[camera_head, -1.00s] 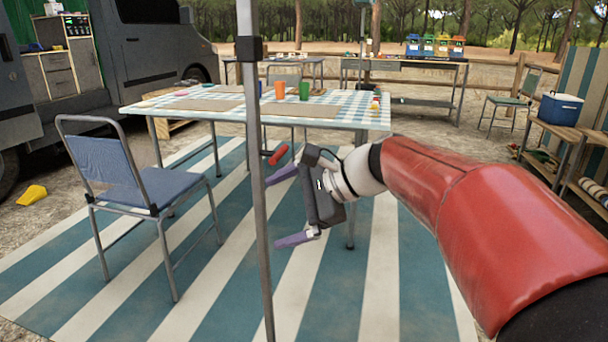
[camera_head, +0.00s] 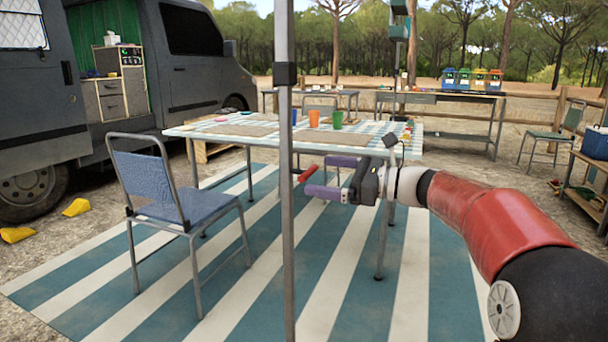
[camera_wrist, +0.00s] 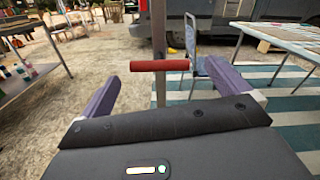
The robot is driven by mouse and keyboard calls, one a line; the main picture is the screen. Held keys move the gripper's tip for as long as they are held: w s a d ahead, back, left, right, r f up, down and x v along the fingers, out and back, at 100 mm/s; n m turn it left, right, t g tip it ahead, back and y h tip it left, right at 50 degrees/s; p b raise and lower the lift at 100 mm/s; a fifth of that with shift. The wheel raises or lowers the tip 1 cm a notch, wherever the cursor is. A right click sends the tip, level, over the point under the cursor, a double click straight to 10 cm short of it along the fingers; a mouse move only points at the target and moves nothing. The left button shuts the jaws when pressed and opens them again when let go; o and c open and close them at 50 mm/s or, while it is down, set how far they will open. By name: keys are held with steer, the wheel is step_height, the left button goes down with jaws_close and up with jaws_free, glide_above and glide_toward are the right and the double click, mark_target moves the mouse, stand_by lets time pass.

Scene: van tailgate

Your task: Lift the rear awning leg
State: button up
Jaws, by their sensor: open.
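The awning leg is a grey upright pole (camera_head: 287,220) with a black collar (camera_head: 286,74), left of my gripper in the head view. A red handle (camera_head: 312,175) sticks out from it towards my gripper. My gripper (camera_head: 318,178) is open, its purple fingers pointing left at the pole. In the wrist view the red handle (camera_wrist: 160,65) lies crosswise in front of the pole (camera_wrist: 159,30), between the line of my two fingers (camera_wrist: 162,78) and seemingly just beyond their tips. I see no contact. The pole's foot is out of view.
A blue folding chair (camera_head: 185,205) stands left of the pole on the striped mat (camera_head: 250,300). A table with a checked cloth (camera_head: 370,142) is behind my gripper. The grey van (camera_head: 40,120) stands at the left. A shelf bench (camera_head: 585,200) is at the right.

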mark_target(312, 174)
steer(key=x, duration=0.5)
steer(key=shift+w+a, duration=0.1)
steer(key=shift+a, duration=0.15)
